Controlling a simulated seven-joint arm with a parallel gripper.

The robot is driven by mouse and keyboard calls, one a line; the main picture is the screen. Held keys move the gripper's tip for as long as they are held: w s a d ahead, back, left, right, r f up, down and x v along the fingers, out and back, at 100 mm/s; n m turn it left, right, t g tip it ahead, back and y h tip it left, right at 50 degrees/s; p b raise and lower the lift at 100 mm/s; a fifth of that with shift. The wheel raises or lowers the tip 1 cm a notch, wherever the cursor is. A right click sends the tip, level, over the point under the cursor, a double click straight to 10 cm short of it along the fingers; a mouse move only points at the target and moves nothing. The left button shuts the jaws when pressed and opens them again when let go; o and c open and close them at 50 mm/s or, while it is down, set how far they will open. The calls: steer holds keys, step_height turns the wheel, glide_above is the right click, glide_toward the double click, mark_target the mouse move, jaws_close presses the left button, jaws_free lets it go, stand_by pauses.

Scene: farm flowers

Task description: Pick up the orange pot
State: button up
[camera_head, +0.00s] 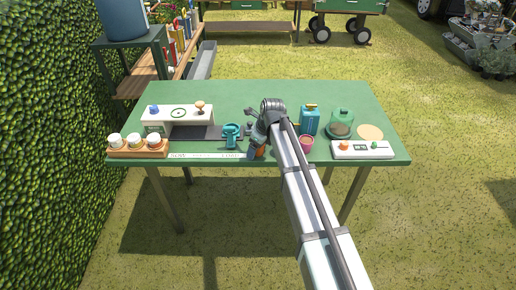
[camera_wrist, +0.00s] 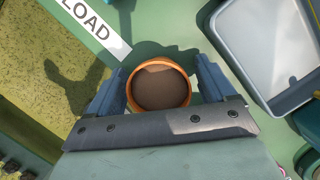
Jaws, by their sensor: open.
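The orange pot (camera_wrist: 159,87) shows in the wrist view as a round orange rim with brown soil inside. It stands on the green table (camera_wrist: 150,19). My gripper (camera_wrist: 160,85) is over it with its two blue-grey fingers apart, one on each side of the rim. I cannot tell whether the fingers touch the pot. In the head view, a small part of the orange pot (camera_head: 260,152) shows below my gripper (camera_head: 254,152), near the table's front edge. My arm hides the rest.
A grey tray (camera_wrist: 270,95) lies close to the right finger in the wrist view. The table's back is clear.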

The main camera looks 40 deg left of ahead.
steer(key=c, duration=1.1)
steer(key=shift+o, duration=0.2)
steer(key=shift+r, duration=0.1)
